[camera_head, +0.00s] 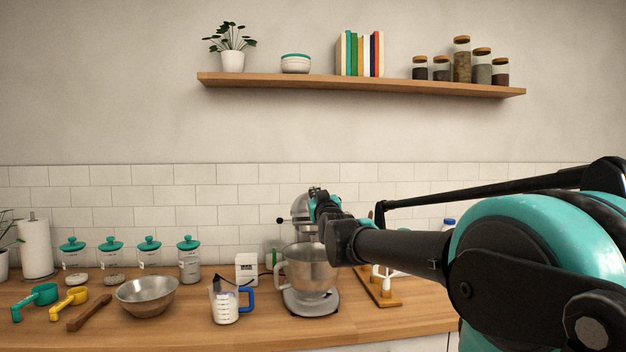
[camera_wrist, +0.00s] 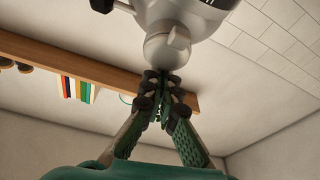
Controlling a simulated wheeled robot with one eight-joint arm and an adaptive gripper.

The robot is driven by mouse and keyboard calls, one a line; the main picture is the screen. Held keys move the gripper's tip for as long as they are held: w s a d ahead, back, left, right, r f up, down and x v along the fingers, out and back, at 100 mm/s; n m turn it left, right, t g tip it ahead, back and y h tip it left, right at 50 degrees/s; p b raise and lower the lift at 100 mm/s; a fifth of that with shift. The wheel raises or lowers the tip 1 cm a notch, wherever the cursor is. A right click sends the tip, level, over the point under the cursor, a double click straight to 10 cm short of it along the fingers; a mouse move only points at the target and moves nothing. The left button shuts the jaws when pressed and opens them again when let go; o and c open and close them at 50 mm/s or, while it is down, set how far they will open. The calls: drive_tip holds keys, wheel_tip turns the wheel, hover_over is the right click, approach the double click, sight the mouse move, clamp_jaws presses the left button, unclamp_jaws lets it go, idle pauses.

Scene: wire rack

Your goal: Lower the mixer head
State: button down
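The silver stand mixer stands on the counter with its steel bowl (camera_head: 308,272) on the base (camera_head: 310,302). Its mixer head (camera_head: 299,208) is above the bowl and appears raised, partly hidden behind my arm. In the wrist view the rounded silver end of the head (camera_wrist: 168,48) is just beyond the fingertips. My gripper (camera_wrist: 164,82) has its two green-padded fingers brought together at the tips, with nothing visible between them. The tips are very close to the head; I cannot tell whether they touch it. In the head view my gripper (camera_head: 318,198) is beside the head.
A measuring jug (camera_head: 226,305) with a blue handle and a white carton (camera_head: 246,268) stand left of the mixer. A metal bowl (camera_head: 147,296) is further left. A wooden board with a white rack (camera_head: 384,285) lies at right. The shelf (camera_head: 360,83) is above.

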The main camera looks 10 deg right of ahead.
drive_tip(key=s+f+t, duration=0.1)
drive_tip(key=s+f, duration=0.2)
drive_tip(key=f, duration=0.4)
drive_tip(key=shift+s+f, duration=0.2)
drive_tip(key=shift+f, duration=0.1)
drive_tip(key=shift+r, duration=0.1)
